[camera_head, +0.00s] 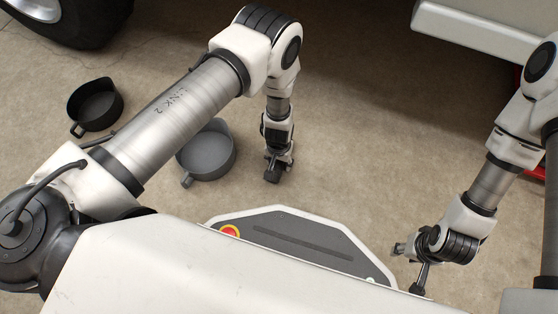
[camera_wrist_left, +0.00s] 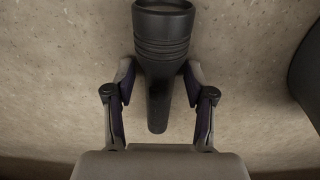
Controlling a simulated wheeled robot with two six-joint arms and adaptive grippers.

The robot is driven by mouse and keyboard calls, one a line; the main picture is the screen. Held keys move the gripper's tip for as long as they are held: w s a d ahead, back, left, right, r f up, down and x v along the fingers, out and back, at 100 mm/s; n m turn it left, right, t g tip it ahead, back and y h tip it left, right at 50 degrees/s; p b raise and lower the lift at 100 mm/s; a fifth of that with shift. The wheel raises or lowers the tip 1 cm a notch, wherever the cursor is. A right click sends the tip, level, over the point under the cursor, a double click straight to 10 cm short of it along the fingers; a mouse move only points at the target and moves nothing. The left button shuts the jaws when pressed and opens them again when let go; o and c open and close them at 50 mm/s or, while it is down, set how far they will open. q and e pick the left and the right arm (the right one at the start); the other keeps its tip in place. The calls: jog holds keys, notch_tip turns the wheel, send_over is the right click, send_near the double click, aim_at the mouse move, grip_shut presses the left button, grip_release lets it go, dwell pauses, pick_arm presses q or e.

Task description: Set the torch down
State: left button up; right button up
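The torch (camera_wrist_left: 162,60) is a dark, ribbed cylinder with a wide head at the top of the left wrist view and a narrower tail pointing down the picture. Its body lies between the two fingers of my left gripper (camera_wrist_left: 160,75); the fingertips close against its sides just below the head. In the head view my left gripper (camera_head: 274,172) points down, low over the concrete floor, and the dark torch there is hard to separate from the fingers. My right gripper (camera_head: 408,262) is at the lower right, small and partly hidden, with its opening unclear.
A grey round pan (camera_head: 207,150) lies left of my left gripper, and a black pan (camera_head: 96,104) lies further left. A tyre (camera_head: 75,22) stands at the upper left and a pale vehicle sill (camera_head: 470,28) at the upper right. The floor (camera_head: 345,130) between my arms is clear.

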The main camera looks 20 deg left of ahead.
aim_at(279, 162)
pick_arm(q)
notch_tip(279, 162, up, 12)
jog(key=p, duration=1.2)
jog(key=shift+r, duration=0.15)
jog(key=s+a+r, duration=0.5)
jog(key=s+r, duration=0.1)
jog(key=s, duration=0.3)
jog(key=s+a+r, duration=0.6)
jog(key=s, duration=0.4)
jog(key=shift+s+a+r+n, duration=0.2)
jog(key=shift+a+r+n, duration=0.1)
jog(key=shift+r, duration=0.1)
